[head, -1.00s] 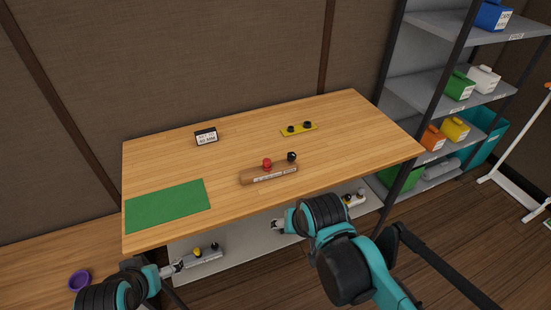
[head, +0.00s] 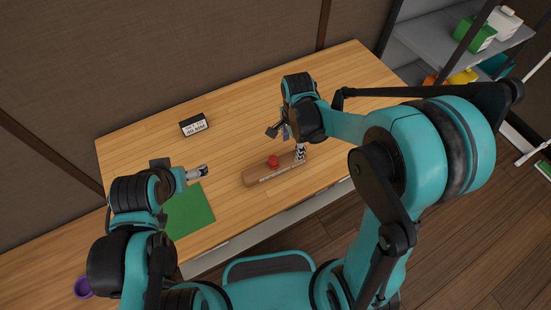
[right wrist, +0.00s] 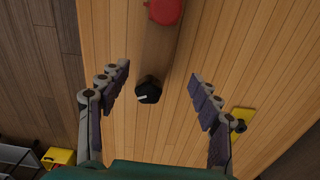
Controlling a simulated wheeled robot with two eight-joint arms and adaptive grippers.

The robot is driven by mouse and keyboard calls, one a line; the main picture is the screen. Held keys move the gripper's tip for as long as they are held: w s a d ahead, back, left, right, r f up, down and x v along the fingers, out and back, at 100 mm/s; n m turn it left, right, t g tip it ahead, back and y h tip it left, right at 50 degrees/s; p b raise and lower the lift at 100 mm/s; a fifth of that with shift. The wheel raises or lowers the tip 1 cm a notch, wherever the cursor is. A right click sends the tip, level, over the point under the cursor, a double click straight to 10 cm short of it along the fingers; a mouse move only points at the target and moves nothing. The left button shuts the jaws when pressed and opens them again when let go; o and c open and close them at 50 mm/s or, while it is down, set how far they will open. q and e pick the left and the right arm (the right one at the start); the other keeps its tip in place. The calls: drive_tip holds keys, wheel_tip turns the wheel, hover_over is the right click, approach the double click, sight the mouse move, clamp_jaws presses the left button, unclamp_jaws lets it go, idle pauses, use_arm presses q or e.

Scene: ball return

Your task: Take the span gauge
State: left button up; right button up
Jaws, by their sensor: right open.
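A green mat (head: 190,212) lies at the table's left front, and a small black-and-white sign (head: 193,125) stands behind. A yellow piece (right wrist: 242,115) with a dark knob lies beside the right finger. A shelf rack (head: 430,45) stands at the right.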

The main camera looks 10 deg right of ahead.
sight(293, 156)
drive_tip(key=f, duration=0.1)
drive_tip(key=f+b, duration=0.1)
drive_tip(key=f, duration=0.1)
drive_tip(key=f+b, duration=0.1)
drive_tip(key=f, duration=0.1)
drive_tip(key=shift+s+d+f, duration=0.1)
drive_tip(key=shift+s+d, duration=0.15)
drive_tip(key=shift+s, duration=0.15)
drive_tip(key=shift+f, duration=0.55)
drive_tip(key=c, duration=1.2)
